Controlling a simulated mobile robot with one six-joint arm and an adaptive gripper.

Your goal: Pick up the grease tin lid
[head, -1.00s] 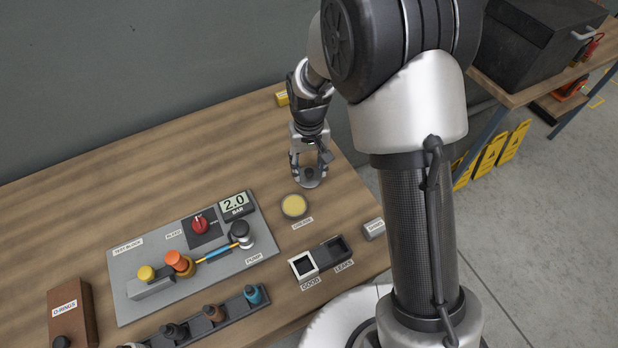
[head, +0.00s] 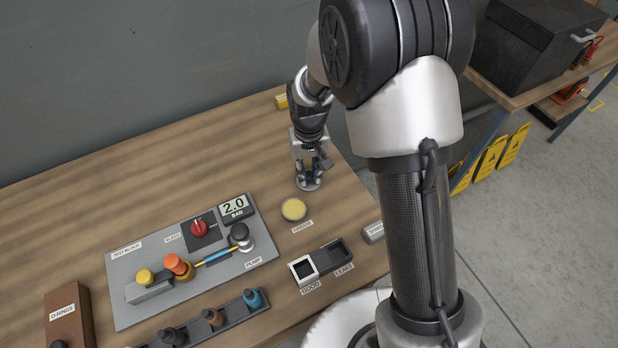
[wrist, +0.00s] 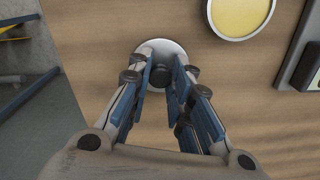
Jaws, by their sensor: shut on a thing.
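The grease tin lid is a round grey-white disc with a dark knob in its middle. It lies at the right part of the bench in the head view (head: 309,186) and at the top centre of the wrist view (wrist: 176,47). My gripper (head: 310,180) points down over it. In the wrist view the blue finger pads (wrist: 160,77) are closed on both sides of the dark knob. The lid appears to be at the bench top; any gap under it cannot be told. The open grease tin (head: 293,209), with yellow grease, stands in front of the lid.
A grey test block (head: 130,310) with a pump, a red knob and a 2.0 bar display (head: 235,207) lies to the left. The good and leaks trays (head: 304,268) sit in front of the tin. The bench's right edge is close to the lid.

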